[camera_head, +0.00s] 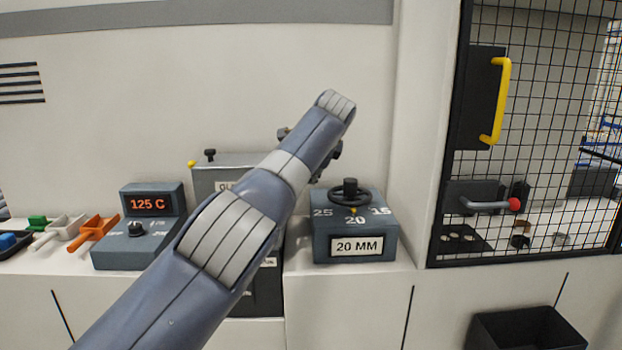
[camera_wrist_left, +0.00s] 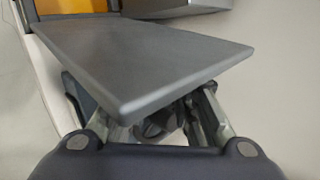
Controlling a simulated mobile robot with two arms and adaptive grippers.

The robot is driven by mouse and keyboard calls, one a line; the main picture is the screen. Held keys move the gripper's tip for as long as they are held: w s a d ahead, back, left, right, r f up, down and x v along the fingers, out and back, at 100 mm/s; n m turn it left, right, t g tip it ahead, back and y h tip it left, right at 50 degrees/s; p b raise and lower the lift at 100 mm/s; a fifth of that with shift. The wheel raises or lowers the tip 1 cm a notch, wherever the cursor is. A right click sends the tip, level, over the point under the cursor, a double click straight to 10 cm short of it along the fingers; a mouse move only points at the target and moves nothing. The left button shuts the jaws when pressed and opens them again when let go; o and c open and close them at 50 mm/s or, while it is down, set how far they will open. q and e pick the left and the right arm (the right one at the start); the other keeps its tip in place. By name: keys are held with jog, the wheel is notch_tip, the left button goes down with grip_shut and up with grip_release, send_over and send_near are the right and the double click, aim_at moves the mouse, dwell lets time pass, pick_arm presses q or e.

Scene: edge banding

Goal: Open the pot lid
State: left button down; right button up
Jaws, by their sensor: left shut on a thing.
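In the left wrist view, the pot lid (camera_wrist_left: 145,60) is a flat grey slab standing tilted across the picture. Orange (camera_wrist_left: 70,8) shows past its far edge at the top left. My left gripper (camera_wrist_left: 170,122) is at the lid's near side, with its fingers partly hidden under the slab. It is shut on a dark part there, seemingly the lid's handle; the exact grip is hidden. In the head view my left gripper (camera_head: 311,146) is mostly hidden behind my own arm, which also covers the lid. My right gripper is in neither view.
A grey labelled unit (camera_head: 222,180) is partly behind my arm. A 125 C control box (camera_head: 135,245) and orange scoop (camera_head: 93,232) are left; a 20 MM dial box (camera_head: 355,225) is right. A mesh guard (camera_head: 545,130) with yellow handle (camera_head: 502,100) stands farther right.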

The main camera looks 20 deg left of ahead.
pick_arm(q)
jog(key=shift+d+r, duration=0.15)
jog(key=shift+r, duration=0.05)
jog(key=c, duration=1.4)
grip_release()
jog(key=shift+c, duration=0.2)
jog(key=shift+o, duration=0.7)
jog(key=shift+s+d, duration=0.1)
jog(key=shift+s, duration=0.05)
jog(key=shift+f, duration=0.1)
jog(key=v, duration=1.2)
